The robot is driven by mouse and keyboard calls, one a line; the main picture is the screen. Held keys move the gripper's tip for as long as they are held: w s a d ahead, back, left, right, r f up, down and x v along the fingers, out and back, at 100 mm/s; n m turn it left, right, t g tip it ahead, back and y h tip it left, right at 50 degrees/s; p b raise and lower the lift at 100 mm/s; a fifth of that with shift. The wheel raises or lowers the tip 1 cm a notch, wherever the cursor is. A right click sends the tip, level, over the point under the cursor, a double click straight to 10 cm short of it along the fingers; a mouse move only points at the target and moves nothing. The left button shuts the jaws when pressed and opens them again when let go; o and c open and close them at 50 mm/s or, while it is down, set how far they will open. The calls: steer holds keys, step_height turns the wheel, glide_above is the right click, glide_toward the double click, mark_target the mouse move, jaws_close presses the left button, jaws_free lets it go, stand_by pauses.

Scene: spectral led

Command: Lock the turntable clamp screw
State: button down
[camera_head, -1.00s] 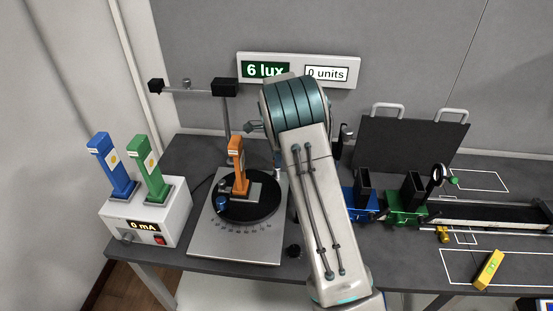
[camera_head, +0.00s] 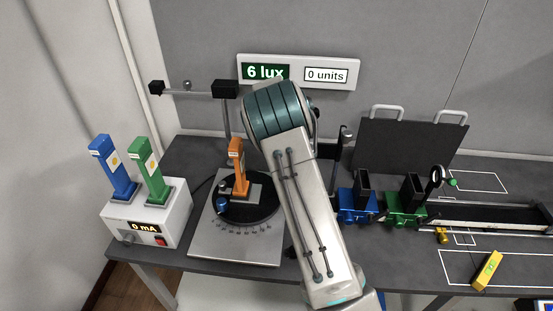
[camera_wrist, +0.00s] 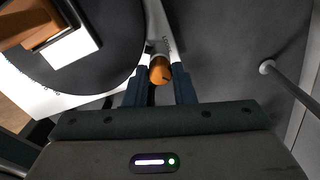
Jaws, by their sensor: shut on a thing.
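The turntable is a black round disc on a pale plate (camera_head: 236,250) with a degree scale, left of my arm in the head view. An orange holder (camera_head: 236,165) stands upright on it, and a blue knob (camera_head: 222,205) sits at its front left. In the wrist view the dark disc (camera_wrist: 105,75) fills the upper left. The clamp screw (camera_wrist: 160,70) shows there as an orange round knob beside the disc's edge. My gripper (camera_wrist: 161,84) is shut on this knob, one dark finger on each side. My arm hides the gripper and the knob in the head view.
A white supply box (camera_head: 128,228) reading 0 mA holds blue and green holders at left. A post with a crossbar (camera_head: 226,115) rises behind the turntable. Blue (camera_head: 357,207) and green (camera_head: 405,205) carriages stand right of my arm. The wall display (camera_head: 265,72) reads 6 lux.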

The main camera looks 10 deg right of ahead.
steer(key=shift+w+r, duration=0.1)
stand_by(0.3)
steer(key=c, duration=1.2)
jaws_free()
steer(key=shift+r, duration=0.1)
step_height(320, 180, up, 14)
steer(key=b, duration=0.1)
steer(key=shift+f, duration=0.2)
